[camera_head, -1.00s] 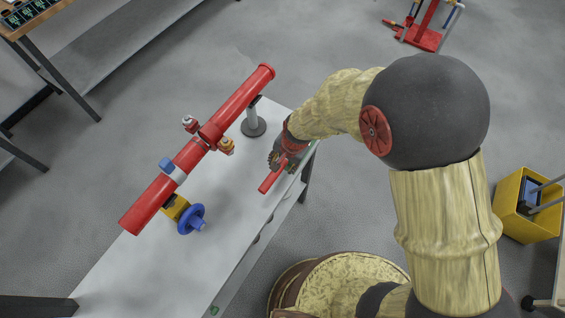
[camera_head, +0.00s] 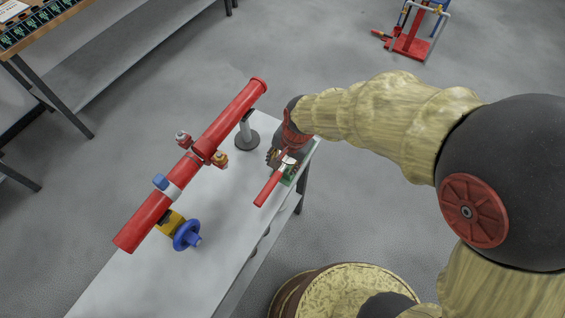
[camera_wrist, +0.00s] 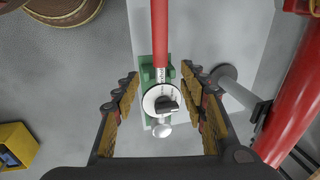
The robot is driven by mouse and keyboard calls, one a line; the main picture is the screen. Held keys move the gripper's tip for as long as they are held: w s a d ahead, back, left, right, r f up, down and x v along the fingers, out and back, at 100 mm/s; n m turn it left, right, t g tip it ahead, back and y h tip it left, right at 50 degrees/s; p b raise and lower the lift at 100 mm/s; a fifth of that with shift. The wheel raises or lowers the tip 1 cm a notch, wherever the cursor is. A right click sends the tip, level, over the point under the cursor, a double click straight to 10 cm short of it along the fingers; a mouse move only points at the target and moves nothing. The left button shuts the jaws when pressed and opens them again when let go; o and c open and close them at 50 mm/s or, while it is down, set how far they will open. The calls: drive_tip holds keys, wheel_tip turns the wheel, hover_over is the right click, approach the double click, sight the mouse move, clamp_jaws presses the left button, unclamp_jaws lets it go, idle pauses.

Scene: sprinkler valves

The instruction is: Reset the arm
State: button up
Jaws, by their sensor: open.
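My gripper (camera_head: 279,158) is open over the right edge of the white table (camera_head: 215,255). In the wrist view its two fingers (camera_wrist: 160,76) stand apart on either side of a small valve with a white round disc and black knob (camera_wrist: 167,104). Clear gaps show between the fingers and the valve, and nothing is gripped. The valve sits on a green base (camera_wrist: 146,75), also partly visible in the head view (camera_head: 290,174). A short red pipe (camera_head: 268,190) runs from it and shows in the wrist view (camera_wrist: 160,30). My gripper hides part of the valve in the head view.
A long red pipe (camera_head: 236,108) with a blue handwheel (camera_head: 186,235) and small side fittings (camera_head: 220,160) runs along the table, beside my gripper. A grey post (camera_head: 247,138) supports it. A round wooden stool-like object (camera_head: 350,283) stands below right. A red stand (camera_head: 410,42) is far back.

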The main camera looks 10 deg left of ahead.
idle(0.4)
drive_tip(key=s+d+r+n+t, duration=0.1)
drive_tip(key=s+d+r, duration=0.3)
drive_tip(key=d+r, duration=0.3)
drive_tip(key=s+d+r+n+t+h, duration=0.1)
drive_tip(key=s+d+r, duration=0.3)
drive_tip(key=d+r, duration=0.4)
drive_tip(key=s+d+r+n+t+h, duration=0.1)
drive_tip(key=s+d+r+n+t, duration=0.1)
drive_tip(key=s+d+r, duration=0.3)
drive_tip(key=d+r, duration=0.2)
drive_tip(key=d, duration=0.2)
drive_tip(key=shift+d+r+n, duration=0.25)
drive_tip(key=shift+d+n, duration=0.05)
drive_tip(key=shift+d, duration=0.1)
